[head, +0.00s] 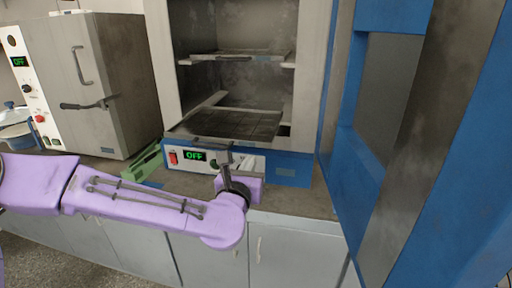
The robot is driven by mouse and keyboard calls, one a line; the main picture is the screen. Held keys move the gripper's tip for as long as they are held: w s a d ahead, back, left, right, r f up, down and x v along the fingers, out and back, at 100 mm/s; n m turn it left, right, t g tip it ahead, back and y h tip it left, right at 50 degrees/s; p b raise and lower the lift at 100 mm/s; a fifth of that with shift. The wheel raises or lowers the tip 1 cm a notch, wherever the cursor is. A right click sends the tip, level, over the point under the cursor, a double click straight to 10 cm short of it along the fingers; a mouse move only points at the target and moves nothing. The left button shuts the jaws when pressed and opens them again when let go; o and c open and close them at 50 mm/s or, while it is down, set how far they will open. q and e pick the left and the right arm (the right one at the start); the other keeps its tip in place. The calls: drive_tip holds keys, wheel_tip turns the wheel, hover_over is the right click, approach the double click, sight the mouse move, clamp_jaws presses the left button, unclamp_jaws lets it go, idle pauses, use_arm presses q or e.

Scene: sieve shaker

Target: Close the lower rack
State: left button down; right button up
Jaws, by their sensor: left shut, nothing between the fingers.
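The lower rack (235,124) is a dark wire shelf. It sticks out of the open front of a blue and grey oven, past its front edge. The upper rack (238,57) sits inside the chamber above it. My left gripper (224,153) is shut and empty, at the front edge of the lower rack; I cannot tell whether it touches. It partly covers the oven's control panel (194,156), which reads OFF. My right gripper is not in view.
The oven's blue door (358,140) stands wide open on the right. A grey cabinet oven (105,85) stands at the left. A green object (147,162) lies on the counter between them. Grey cupboards (290,254) are below the counter.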

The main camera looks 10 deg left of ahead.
sight(258, 145)
use_arm(q)
drive_tip(key=w+p, duration=0.2)
drive_tip(key=w, duration=0.4)
drive_tip(key=shift+w+d+r, duration=0.1)
drive_tip(key=shift+w, duration=0.8)
drive_tip(key=shift+w, duration=0.15)
